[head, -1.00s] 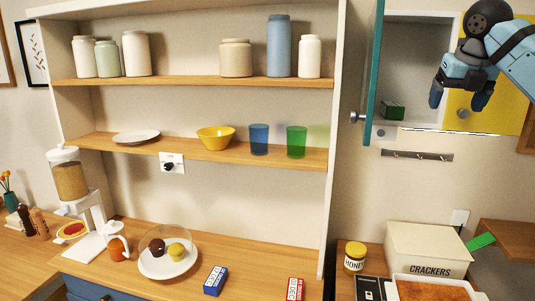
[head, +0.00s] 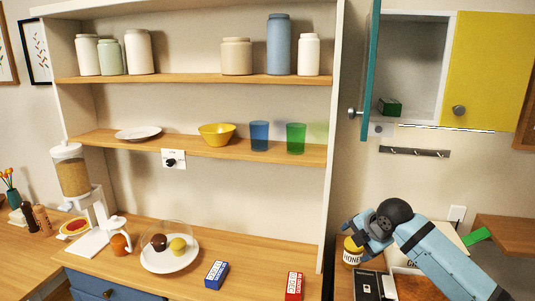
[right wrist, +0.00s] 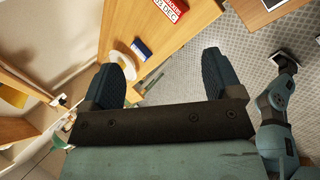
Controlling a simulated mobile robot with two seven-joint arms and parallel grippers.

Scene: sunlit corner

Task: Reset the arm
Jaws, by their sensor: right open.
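My right gripper (head: 356,237) is low at the right of the head view, in front of the honey jar (head: 352,254) and the crackers box (head: 440,230), partly covering both. It does not hold anything. In the right wrist view my right gripper (right wrist: 165,72) has its two dark fingers wide apart with nothing between them. A second blue arm of mine shows at the right edge of the right wrist view. Its dark end (right wrist: 283,62) is too small to tell whether its jaws are open. My left gripper does not show in the head view.
The wall cupboard (head: 449,52) stands open with a green box (head: 390,107) inside. Shelves hold jars, a bowl and cups. A blue box (head: 216,274), a red box (head: 293,286) and a plate (head: 170,264) with two muffins under a clear dome are on the counter.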

